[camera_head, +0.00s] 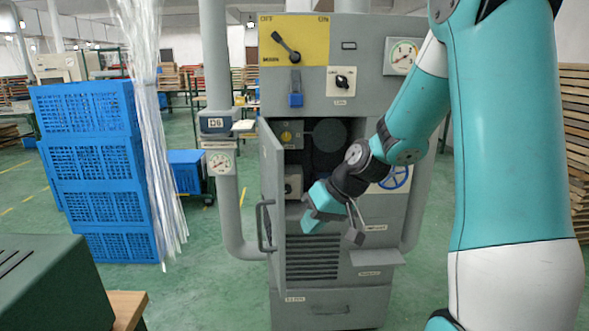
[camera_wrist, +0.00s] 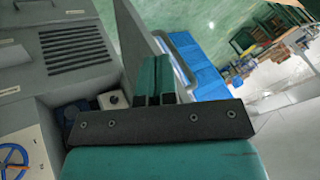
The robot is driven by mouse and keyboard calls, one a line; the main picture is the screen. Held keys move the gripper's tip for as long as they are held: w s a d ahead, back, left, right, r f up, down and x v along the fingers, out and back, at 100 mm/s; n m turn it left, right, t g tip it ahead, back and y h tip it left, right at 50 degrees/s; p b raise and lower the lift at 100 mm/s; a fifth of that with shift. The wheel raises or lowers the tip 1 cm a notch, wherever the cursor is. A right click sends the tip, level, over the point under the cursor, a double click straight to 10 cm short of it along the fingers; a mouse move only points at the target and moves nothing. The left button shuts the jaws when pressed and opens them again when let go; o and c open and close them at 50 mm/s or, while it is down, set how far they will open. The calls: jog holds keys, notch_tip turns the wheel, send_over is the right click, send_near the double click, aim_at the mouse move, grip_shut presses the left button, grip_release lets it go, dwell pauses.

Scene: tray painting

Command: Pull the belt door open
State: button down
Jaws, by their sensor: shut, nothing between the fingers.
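The belt door (camera_head: 273,175) is a tall grey panel on the left of the grey machine's front. It stands swung outward, showing nearly edge-on, with a dark compartment (camera_head: 330,137) open behind it. Its bar handle (camera_head: 262,226) is on the door's left, outer side. My gripper (camera_head: 308,222) is to the right of the door, in front of the machine, shut and empty. In the wrist view my closed fingers (camera_wrist: 153,82) overlap the door panel (camera_wrist: 138,35); whether they touch it I cannot tell. Part of the compartment (camera_wrist: 95,103) shows at lower left.
The grey machine (camera_head: 375,290) has a vent grille, a drawer and a blue handwheel (camera_head: 395,178). A pipe (camera_head: 230,215) runs left of the door. Blue crates (camera_head: 98,165) and hanging clear strips (camera_head: 160,150) are farther left. Green floor (camera_head: 215,300) is clear before the machine.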

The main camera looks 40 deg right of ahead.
jog(key=d+r+m+t+p, duration=0.1)
jog(key=d+r+m+p, duration=0.1)
jog(key=d+r+p, duration=0.4)
jog(key=w+r+p+x, duration=0.1)
jog(key=p+x, duration=0.2)
jog(key=x, duration=0.9)
jog(key=shift+a+h, duration=0.4)
jog(key=shift+w, duration=0.15)
